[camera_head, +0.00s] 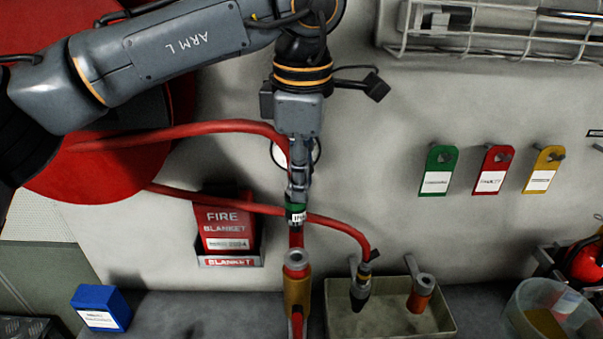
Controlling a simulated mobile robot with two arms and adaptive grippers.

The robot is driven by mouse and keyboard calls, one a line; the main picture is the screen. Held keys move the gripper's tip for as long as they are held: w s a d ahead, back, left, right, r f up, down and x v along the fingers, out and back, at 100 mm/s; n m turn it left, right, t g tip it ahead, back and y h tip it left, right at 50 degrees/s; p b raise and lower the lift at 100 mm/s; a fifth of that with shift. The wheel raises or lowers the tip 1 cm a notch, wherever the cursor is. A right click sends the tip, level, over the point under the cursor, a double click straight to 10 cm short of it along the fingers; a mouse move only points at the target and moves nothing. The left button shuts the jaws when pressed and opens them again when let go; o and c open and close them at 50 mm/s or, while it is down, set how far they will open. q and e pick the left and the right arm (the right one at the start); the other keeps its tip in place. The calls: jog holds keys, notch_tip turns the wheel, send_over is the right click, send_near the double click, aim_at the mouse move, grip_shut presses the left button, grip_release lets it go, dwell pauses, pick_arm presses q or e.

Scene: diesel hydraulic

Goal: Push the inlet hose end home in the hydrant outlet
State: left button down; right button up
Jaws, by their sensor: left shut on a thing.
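My left gripper (298,192) comes down from above and is shut on the inlet hose end (296,214), which has a green band and a white label and points downward. The hydrant outlet (297,282), a brass-coloured body with a grey ring at its top, stands upright directly below. The red lower part of the hose end reaches down to about the ring. I cannot tell whether it is in the ring or just behind or above it. The red hose (215,128) loops from the reel at left to behind the gripper. My right gripper is not in view.
A second red hose runs to a dark nozzle (360,290) over a beige tray (440,326), right of the outlet. A fire blanket box (228,232) is on the wall at left. A blue box (100,308), a clear tub (548,312) and green, red and yellow tags (493,170) also show.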

aim_at(303, 220)
pick_arm(q)
jog(key=shift+w+d+f+b, duration=0.1)
jog(key=shift+w+f+b, duration=0.05)
jog(key=shift+f+b, duration=1.8)
jog(key=shift+f, duration=0.7)
jog(key=shift+f+b, duration=0.3)
jog(key=shift+f+b, duration=0.85)
jog(key=shift+f, duration=0.35)
jog(key=c, duration=1.1)
grip_release()
jog(key=shift+r, duration=0.15)
